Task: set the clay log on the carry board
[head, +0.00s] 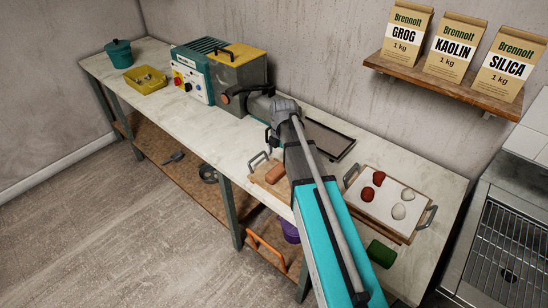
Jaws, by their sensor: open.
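The clay log (275,174) is a short orange-brown piece toward the table's front edge, left of my arm. It appears to lie on a light wooden board (261,179) with a grey metal handle, partly hidden behind my arm. I cannot tell whether this is the carry board. Another wooden board (402,238) with grey handles stands to the right, bearing a white surface with several red-brown and white lumps. My gripper (271,136) is small and dark in the head view, behind the log and apart from it. It is open and appears empty.
A grey machine (250,75) with a yellow top stands close behind my gripper. A dark tray (330,140) lies right of my arm; a green block (381,253) is near the front edge. A yellow bin (145,80) and teal pot (119,53) stand far left. The table's left-middle front is clear.

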